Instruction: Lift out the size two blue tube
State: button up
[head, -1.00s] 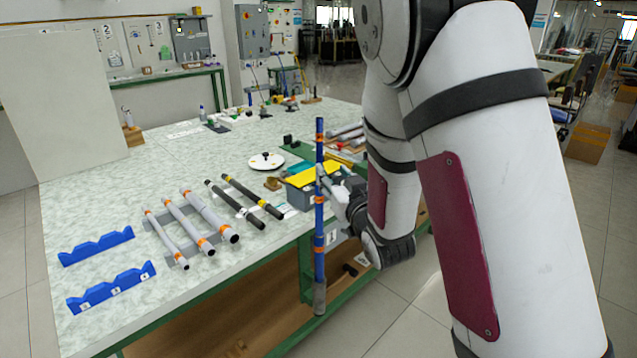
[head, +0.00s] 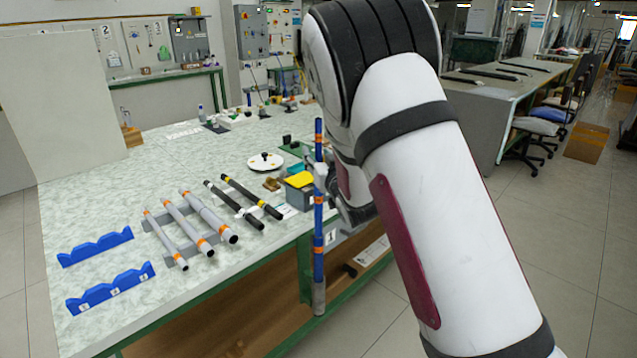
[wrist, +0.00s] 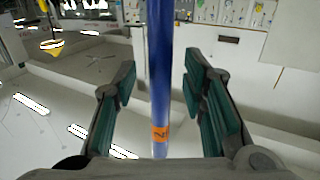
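The blue tube (head: 318,262) stands upright at the table's front edge in the head view, with several orange bands along it. Its lower end meets a grey piece (head: 319,298); I cannot tell how it is held there. In the wrist view the blue tube (wrist: 159,65) runs upright between my fingers, and an orange label (wrist: 160,134) on it bears a sideways 2. My gripper (wrist: 160,80) is open around the tube, with a gap on both sides. In the head view my gripper is partly hidden behind the tube and my arm.
Grey tubes with orange bands (head: 187,224) and black tubes with yellow bands (head: 243,203) lie on the table (head: 130,205). Two blue notched supports (head: 110,289) stand at front left. A box with a yellow top (head: 299,180) is close behind the upright tube.

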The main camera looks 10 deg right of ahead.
grip_shut()
jog(key=shift+r, duration=0.15)
notch_tip(320, 180, up, 28)
jog(key=p, duration=0.1)
dwell(0.8)
jog(key=shift+f, duration=0.2)
